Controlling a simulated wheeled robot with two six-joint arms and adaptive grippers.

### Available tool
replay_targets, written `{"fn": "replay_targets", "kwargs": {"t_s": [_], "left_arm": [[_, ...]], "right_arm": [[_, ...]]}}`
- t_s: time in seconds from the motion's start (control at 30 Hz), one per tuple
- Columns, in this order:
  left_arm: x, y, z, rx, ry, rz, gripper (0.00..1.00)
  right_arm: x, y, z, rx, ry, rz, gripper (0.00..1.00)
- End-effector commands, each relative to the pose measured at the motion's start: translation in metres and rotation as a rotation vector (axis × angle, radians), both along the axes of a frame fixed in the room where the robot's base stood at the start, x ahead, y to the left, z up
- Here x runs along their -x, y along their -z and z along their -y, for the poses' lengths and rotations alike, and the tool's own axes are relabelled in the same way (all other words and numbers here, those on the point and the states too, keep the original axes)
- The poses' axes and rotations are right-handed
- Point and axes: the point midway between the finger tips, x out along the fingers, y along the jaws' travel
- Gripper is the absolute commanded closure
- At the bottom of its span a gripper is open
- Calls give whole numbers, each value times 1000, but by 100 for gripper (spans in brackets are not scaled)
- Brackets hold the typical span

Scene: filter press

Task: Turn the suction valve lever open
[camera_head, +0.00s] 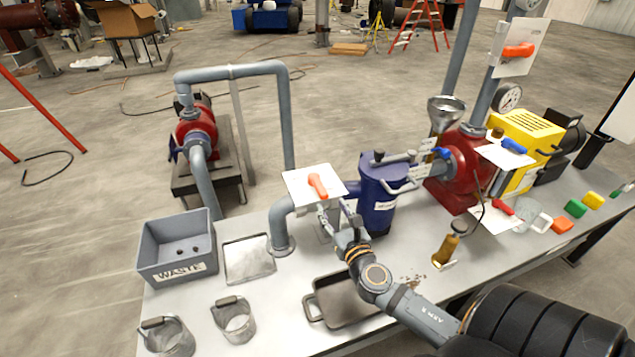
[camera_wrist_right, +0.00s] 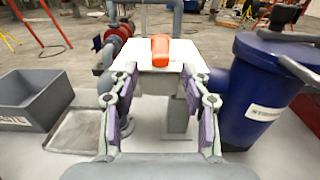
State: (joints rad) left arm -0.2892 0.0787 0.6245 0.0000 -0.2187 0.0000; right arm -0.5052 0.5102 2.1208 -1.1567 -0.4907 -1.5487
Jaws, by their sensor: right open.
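An orange lever (camera_head: 317,185) lies on a white square plate (camera_head: 300,178) above the bench, beside the blue strainer pot (camera_head: 378,197). I take it for the suction valve lever. My right gripper (camera_head: 336,208) is just on the near side of the plate, with its fingers apart. In the right wrist view the orange lever (camera_wrist_right: 160,51) stands centred beyond the gap between the open fingers (camera_wrist_right: 160,75), and nothing is held. The fingertips look close to the plate's near edge; I cannot tell whether they touch it. My left gripper is not in view.
The grey waste bin (camera_head: 178,247) and a flat tray (camera_head: 249,259) lie to the left. A handled pan (camera_head: 340,300) sits beneath my right arm. The red pump (camera_head: 458,170) and plates with a blue lever (camera_head: 514,146) and another orange lever (camera_head: 519,51) stand right.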

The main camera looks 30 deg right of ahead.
Motion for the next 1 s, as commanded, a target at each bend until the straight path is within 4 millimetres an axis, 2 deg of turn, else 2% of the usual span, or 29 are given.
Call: {"fn": "replay_targets", "kwargs": {"t_s": [0.1, 0.23, 0.37, 0.5, 0.63, 0.9, 1.0], "left_arm": [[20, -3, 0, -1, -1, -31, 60], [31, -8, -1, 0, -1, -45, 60], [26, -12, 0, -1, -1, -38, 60], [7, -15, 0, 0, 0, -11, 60], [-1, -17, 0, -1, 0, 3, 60], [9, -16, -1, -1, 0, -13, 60], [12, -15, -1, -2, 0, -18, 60]], "right_arm": [[-15, -3, 4, -4, 5, 4, 53], [-43, -4, 11, -8, 6, 5, 53], [-69, -3, 17, -9, 5, 3, 53], [-89, -1, 22, -8, 4, 2, 53], [-98, 0, 24, -9, 4, 2, 53], [-99, 0, 24, -8, 3, 1, 53], [-99, 0, 24, -8, 3, 1, 66]]}}
